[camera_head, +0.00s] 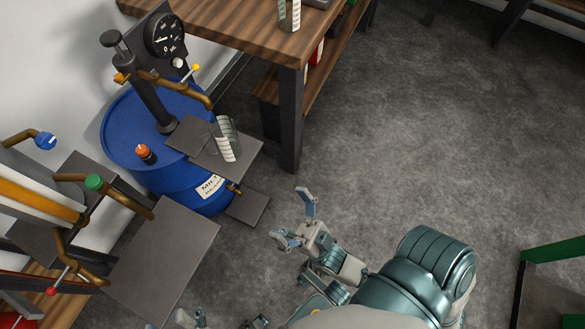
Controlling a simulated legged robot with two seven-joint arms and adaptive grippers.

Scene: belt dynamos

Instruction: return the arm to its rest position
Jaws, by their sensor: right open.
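My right gripper (291,215) is open and empty, its two fingers spread apart. It is over the grey floor, right of the blue barrel (185,190) and apart from everything. My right arm (425,275) runs from it to the lower right. At the bottom edge, small grey parts that look like my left gripper (190,318) show, mostly cut off; I cannot tell how its fingers stand.
A second dark plate (165,260) lies left of my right gripper. The wooden table (235,30) is behind. Open floor (440,130) lies at right.

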